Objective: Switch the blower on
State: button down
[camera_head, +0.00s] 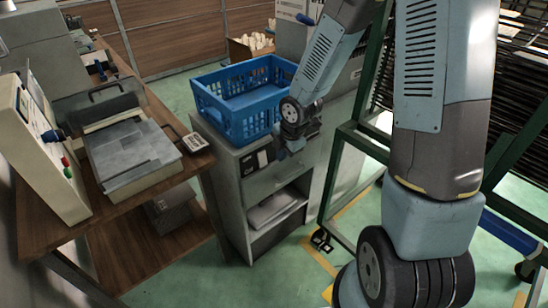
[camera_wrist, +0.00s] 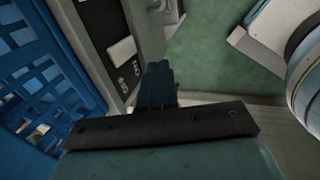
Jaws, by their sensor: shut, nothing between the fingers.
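A dark switch panel (camera_head: 250,164) is on the front of the grey cabinet, below the blue basket. In the wrist view the black panel (camera_wrist: 97,20) shows a pale rocker switch (camera_wrist: 122,52) with small white lettering beside it, too small to read surely. I cannot tell which way the rocker is set, and no label names the blower. My gripper (camera_head: 281,154) is shut and empty, just right of the panel. In the wrist view its closed fingertips (camera_wrist: 158,72) are beside the panel's lower end, near the lettering; I cannot tell whether they touch.
A blue basket (camera_head: 226,115) stands on the grey cabinet (camera_head: 233,190), close to my wrist. At left, a bench (camera_head: 48,228) holds a press-like machine (camera_head: 130,150) and a control box (camera_head: 45,165) with coloured buttons. A green rack (camera_head: 338,180) stands at right. Green floor lies in front.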

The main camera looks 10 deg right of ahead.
aim_at(262, 159)
jog(key=shift+w+a+f, duration=0.65)
jog(key=shift+w+f, duration=0.3)
jog(key=shift+f, duration=0.65)
jog(key=shift+w+a+f, duration=0.6)
jog(key=shift+w+f, duration=0.3)
jog(key=shift+f, duration=0.7)
jog(key=shift+w+a+f, duration=0.65)
jog(key=shift+w+f, duration=0.3)
jog(key=shift+f, duration=0.65)
